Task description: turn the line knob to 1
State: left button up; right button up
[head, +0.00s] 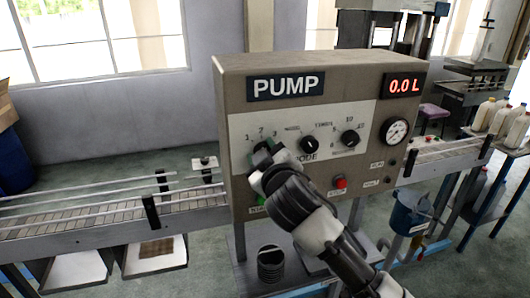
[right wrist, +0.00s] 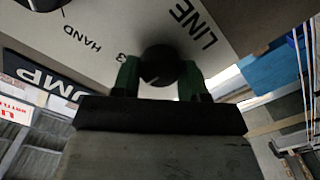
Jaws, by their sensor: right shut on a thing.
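The grey pump box (head: 330,72) stands in the middle of the head view, with a white panel on its front. The line knob (head: 263,146) is black and sits at the left of this panel, under the numbers 1, 2 and 3. In the head view, my right gripper (head: 262,164) covers much of it. In the right wrist view, the knob (right wrist: 164,65) is between the green fingers of my right gripper (right wrist: 163,82), which is shut on it, near the printed LINE and 3. I cannot tell which number its pointer faces. My left gripper is not in view.
Two more black knobs, a middle one (head: 310,145) and a right one (head: 350,138), share the panel. A gauge (head: 396,131), a red button (head: 340,182) and a display (head: 404,86) reading 0.0 L are to the right. A conveyor (head: 110,215) runs along the left.

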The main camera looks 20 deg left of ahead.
jog(key=shift+f+n+p, duration=0.2)
jog(key=shift+n+p, duration=0.5)
jog(key=shift+n, duration=4.3)
jog(key=o, duration=0.9)
jog(key=shift+a, duration=0.1)
jog(key=shift+s, duration=0.1)
jog(key=shift+b+v, duration=2.3)
jog(key=shift+v, duration=3.1)
